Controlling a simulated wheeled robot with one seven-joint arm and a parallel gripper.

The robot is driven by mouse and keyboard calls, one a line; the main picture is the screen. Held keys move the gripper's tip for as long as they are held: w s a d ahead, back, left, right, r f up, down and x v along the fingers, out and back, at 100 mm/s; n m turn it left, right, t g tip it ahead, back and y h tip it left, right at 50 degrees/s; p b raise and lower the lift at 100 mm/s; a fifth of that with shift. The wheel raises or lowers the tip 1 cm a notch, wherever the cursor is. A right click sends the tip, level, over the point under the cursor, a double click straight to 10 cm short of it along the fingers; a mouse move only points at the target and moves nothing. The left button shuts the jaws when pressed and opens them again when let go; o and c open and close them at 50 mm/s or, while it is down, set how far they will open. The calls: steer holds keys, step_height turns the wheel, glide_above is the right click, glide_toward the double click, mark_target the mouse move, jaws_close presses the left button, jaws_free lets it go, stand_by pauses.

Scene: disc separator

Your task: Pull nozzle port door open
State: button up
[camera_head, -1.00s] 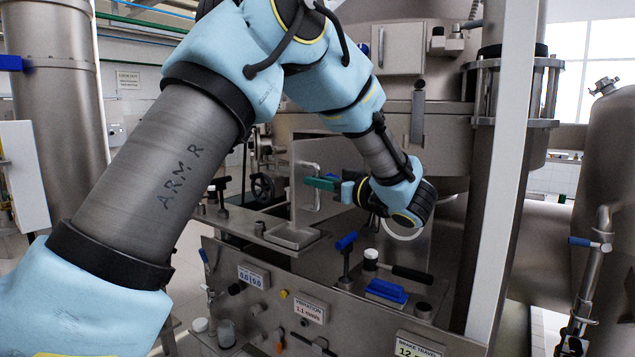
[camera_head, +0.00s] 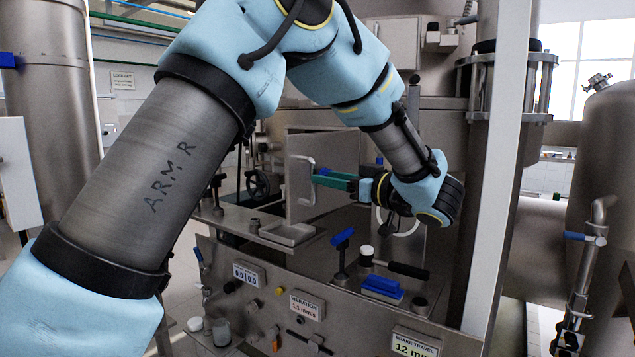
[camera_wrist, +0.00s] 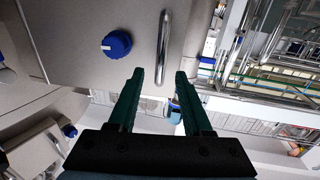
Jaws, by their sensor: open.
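The nozzle port door (camera_head: 325,150) is a flat grey metal panel. It appears to stand swung out from the housing, with a bare D-shaped bar handle (camera_head: 303,180) near its left edge. My gripper (camera_head: 318,179) has dark green fingers, open and empty, at the right side of the handle. In the wrist view the door face (camera_wrist: 75,25) fills the upper left, with the shiny handle (camera_wrist: 164,45) and a blue knob (camera_wrist: 117,44). The handle's lower end shows between the fingertips (camera_wrist: 158,75); I cannot tell how deep it sits between them.
Below is a steel deck with a shallow tray (camera_head: 288,233), a blue-topped lever (camera_head: 342,240), a black-handled lever (camera_head: 400,268) and a blue block (camera_head: 382,287). A white post (camera_head: 505,150) stands right of my wrist. Left of the door is fairly open room.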

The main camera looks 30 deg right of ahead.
steer(key=shift+b+v, duration=0.55)
steer(key=shift+v, duration=2.25)
